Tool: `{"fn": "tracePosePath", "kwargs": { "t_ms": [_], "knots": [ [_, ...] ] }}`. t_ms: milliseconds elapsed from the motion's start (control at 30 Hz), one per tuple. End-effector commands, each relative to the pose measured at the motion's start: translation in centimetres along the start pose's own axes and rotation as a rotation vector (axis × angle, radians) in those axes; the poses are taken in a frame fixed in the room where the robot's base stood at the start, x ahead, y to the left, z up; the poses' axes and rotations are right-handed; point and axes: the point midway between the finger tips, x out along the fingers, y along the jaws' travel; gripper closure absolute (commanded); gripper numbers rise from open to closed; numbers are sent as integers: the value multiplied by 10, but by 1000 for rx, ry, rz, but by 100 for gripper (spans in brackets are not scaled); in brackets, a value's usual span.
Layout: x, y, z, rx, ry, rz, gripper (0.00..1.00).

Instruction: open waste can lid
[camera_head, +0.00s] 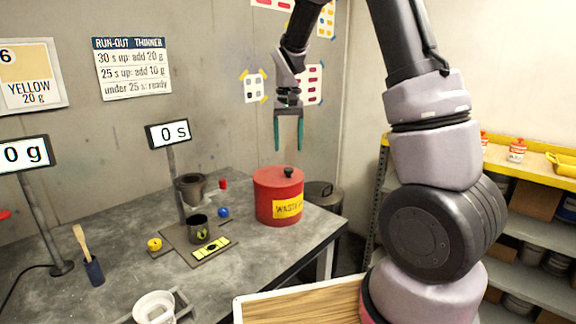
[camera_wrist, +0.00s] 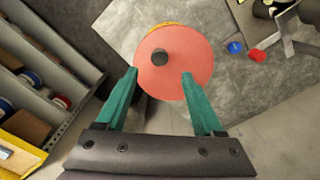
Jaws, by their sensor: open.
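The red waste can (camera_head: 278,206) stands upright near the right end of the grey table, with a yellow label reading "WASTE" on its side. Its red lid (camera_head: 277,177) is on, with a dark round knob (camera_head: 288,172) on top. In the wrist view the lid (camera_wrist: 190,72) shows from above, its knob (camera_wrist: 160,57) left of centre. My gripper (camera_head: 289,148) is open and empty, pointing down above the can, with its green fingers clear of the knob. In the wrist view my gripper (camera_wrist: 160,74) has its fingertips overlapping the lid's near edge in the picture.
A stand with a dark cup (camera_head: 190,185), a metal cup (camera_head: 199,229), a blue ball-like item (camera_head: 223,212) and a small red item (camera_head: 222,184) are left of the can. A dark lidded bin (camera_head: 323,192) stands behind the table's right end. Yellow-topped shelves (camera_head: 500,160) are at right.

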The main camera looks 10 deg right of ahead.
Motion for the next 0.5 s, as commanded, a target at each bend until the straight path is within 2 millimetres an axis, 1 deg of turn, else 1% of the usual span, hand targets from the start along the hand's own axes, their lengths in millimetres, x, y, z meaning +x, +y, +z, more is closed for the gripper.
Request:
{"fn": "tracePosePath", "kwargs": {
  "t_ms": [33,100,233,400,500],
  "knots": [
    [12,0,1,0,-4,2,31],
    [25,1,1,1,-5,2,31],
    [48,0,1,1,-4,2,31],
    [67,0,0,0,-1,1,31],
    [72,0,0,0,0,0,31]
  ]
}}
